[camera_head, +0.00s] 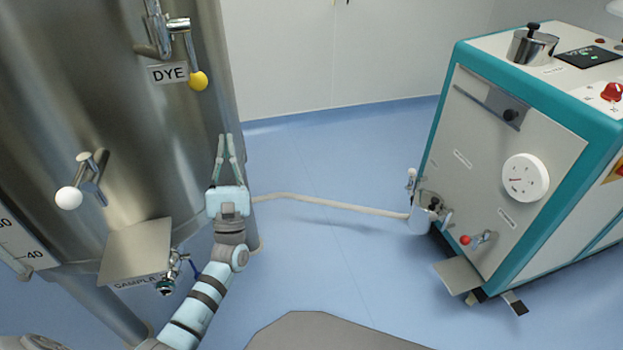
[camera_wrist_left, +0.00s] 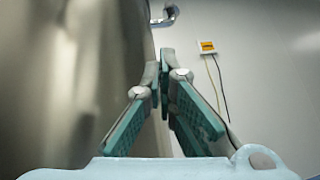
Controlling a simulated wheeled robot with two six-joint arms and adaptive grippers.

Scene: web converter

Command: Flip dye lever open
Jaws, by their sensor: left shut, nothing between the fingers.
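The dye lever (camera_head: 192,58) hangs down from its valve on the steel tank at the upper left of the head view, with a yellow ball (camera_head: 198,81) at its lower end. The DYE label (camera_head: 168,73) is beside it. My left gripper (camera_head: 225,138) is shut and empty, pointing up, below and a little right of the yellow ball and apart from it. In the left wrist view my fingers (camera_wrist_left: 165,65) meet at their tips, with a metal fitting (camera_wrist_left: 165,15) above them. My right gripper is not in view.
The steel tank (camera_head: 100,120) fills the left side, with a white-ball lever (camera_head: 69,198) and a sample valve (camera_head: 168,284) lower down. A teal and white machine (camera_head: 490,150) stands at the right. A hose (camera_head: 320,203) crosses the blue floor between them.

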